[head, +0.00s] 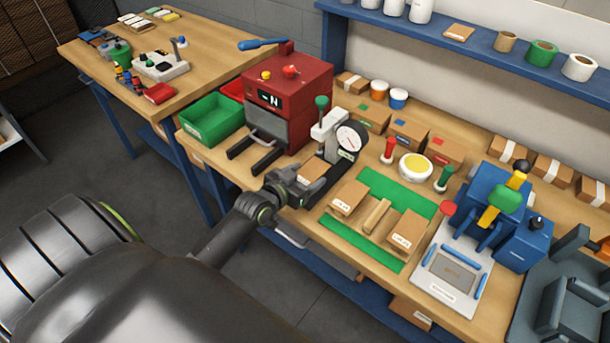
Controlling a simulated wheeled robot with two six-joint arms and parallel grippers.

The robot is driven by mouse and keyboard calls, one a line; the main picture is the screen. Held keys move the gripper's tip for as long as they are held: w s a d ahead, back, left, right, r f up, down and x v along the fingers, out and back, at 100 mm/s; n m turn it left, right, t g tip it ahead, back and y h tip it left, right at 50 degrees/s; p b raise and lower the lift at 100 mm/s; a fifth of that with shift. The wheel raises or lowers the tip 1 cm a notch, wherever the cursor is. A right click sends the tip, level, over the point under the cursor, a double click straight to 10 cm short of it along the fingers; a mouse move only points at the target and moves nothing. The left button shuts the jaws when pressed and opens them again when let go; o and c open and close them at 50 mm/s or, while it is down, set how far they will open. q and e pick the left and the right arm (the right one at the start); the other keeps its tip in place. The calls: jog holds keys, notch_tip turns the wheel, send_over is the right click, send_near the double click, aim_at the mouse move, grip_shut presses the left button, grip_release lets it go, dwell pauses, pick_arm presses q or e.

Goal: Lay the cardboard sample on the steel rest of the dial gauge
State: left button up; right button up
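The dial gauge (350,138), with a white round face on a dark stand, is on the main bench right of the red machine. A small flat brown piece, which looks like the cardboard sample (311,171), shows at the gauge's foot, just beyond my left gripper (312,190). My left gripper is low at the bench's front edge, close in front of the gauge. Its fingers overlap the gauge's base in the picture, so the steel rest is mostly hidden. I cannot tell whether the fingers grip the brown piece or whether it touches the rest. My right gripper is not in view.
The red machine (288,85) with dark forks stands left of the gauge. A green mat (375,182) with brown blocks lies to the right, then a blue press (490,205). A green bin (212,118) and small boxes stand around. Little room is free near the gauge.

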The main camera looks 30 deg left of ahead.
pick_arm(q)
jog(key=shift+o, duration=0.3)
jog(key=shift+r, duration=0.1)
jog(key=shift+r, duration=0.2)
jog(key=v, duration=1.2)
jog(key=shift+f, duration=0.1)
